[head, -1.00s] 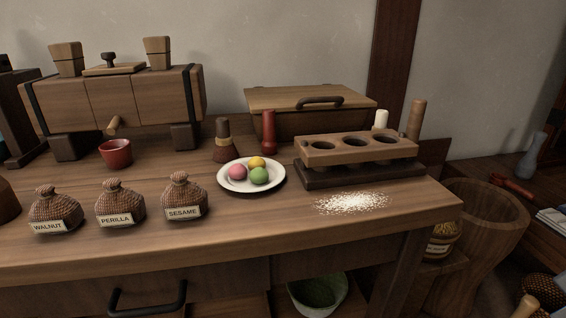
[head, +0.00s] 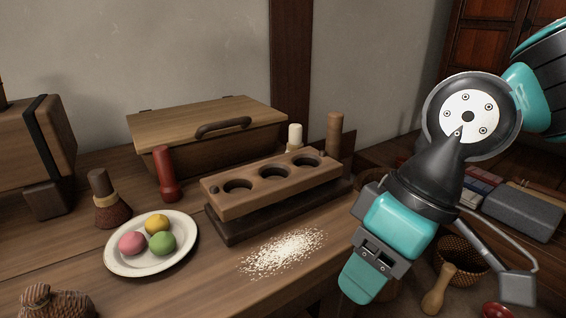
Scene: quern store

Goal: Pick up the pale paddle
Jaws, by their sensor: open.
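I cannot pick out a pale paddle for certain. A pale wooden piece with a rounded end (head: 440,290) stands at the lower right, below my gripper; its shape is only partly clear. Behind the wooden rack (head: 228,203) stand a white-topped piece (head: 295,137) and a brown wooden cylinder (head: 334,132), their lower parts hidden. My gripper (head: 368,268), teal and dark grey, is open. It hangs in the air over the right end of the bench, right of the white powder (head: 283,252). I see nothing held in it.
A plate (head: 118,262) of coloured balls, a red shaker (head: 166,175), a brush (head: 108,205) and a lidded wooden box (head: 210,125) stand on the bench. A woven basket (head: 457,251) and a grey box (head: 522,211) are at the right.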

